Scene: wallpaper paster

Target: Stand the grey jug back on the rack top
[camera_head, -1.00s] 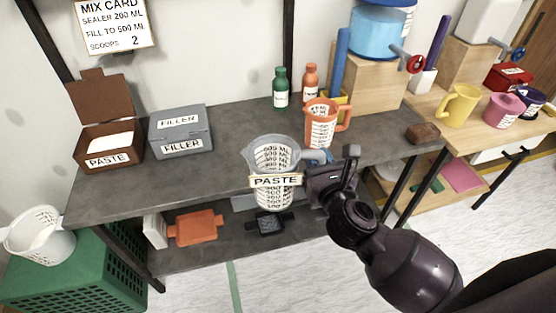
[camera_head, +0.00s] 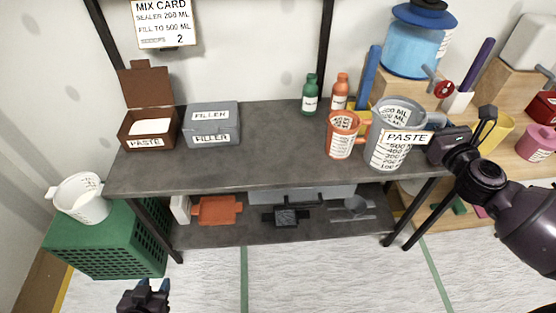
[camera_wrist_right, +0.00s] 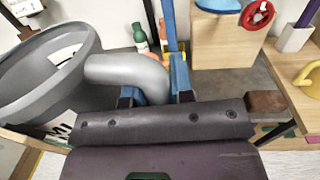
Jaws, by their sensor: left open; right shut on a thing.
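The grey jug (camera_head: 384,151) has a PASTE label and a printed scale. It shows in front of the right end of the dark rack top (camera_head: 270,150), just right of the orange jug (camera_head: 342,148). I cannot tell whether its base touches the rack. My right gripper (camera_head: 436,148) is shut on its handle. In the right wrist view the grey jug (camera_wrist_right: 40,75) is at the left, and its curved handle (camera_wrist_right: 128,70) runs between the blue-tipped fingers (camera_wrist_right: 155,92). My left gripper (camera_head: 146,287) is open and empty, low in front of the rack.
The orange jug stands close beside the grey one. Green (camera_head: 311,96) and orange (camera_head: 340,92) bottles stand behind. The brown PASTE box (camera_head: 146,142) and grey FILLER box (camera_head: 212,127) are at the left. The rack top's middle is bare. A white jug (camera_head: 80,200) sits on a green crate (camera_head: 100,240).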

